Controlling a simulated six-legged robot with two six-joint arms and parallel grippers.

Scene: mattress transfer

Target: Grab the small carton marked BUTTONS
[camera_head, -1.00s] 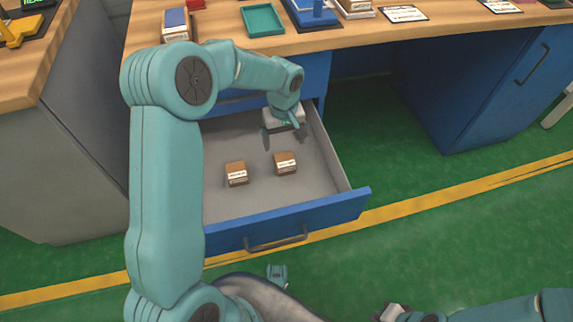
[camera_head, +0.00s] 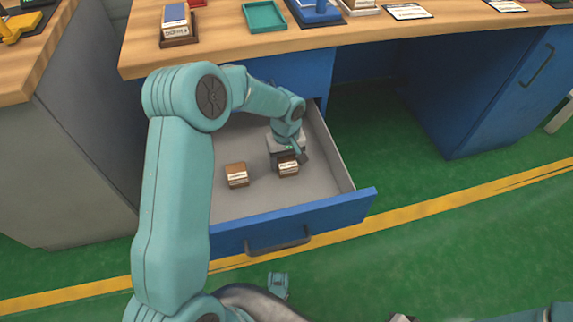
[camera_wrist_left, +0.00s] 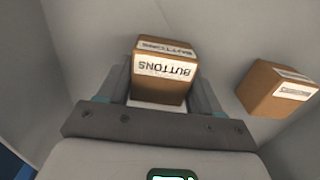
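The small brown carton marked BUTTONS (camera_wrist_left: 163,68) sits in the open drawer; its white label reads upside down in the left wrist view. In the head view it is the right-hand carton (camera_head: 288,169), partly hidden by my gripper. My left gripper (camera_head: 288,156) reaches down into the drawer at this carton. In the left wrist view its two fingers (camera_wrist_left: 162,92) stand on either side of the carton, close to its sides, and look open. My right gripper cannot be made out; only bits of that arm show at the bottom right.
A second brown carton (camera_head: 236,175) lies left of it in the drawer, and in the left wrist view it is at the right (camera_wrist_left: 278,88). The blue drawer front (camera_head: 335,210) and grey walls bound the space. The wooden desktop (camera_head: 225,50) above holds trays and boxes.

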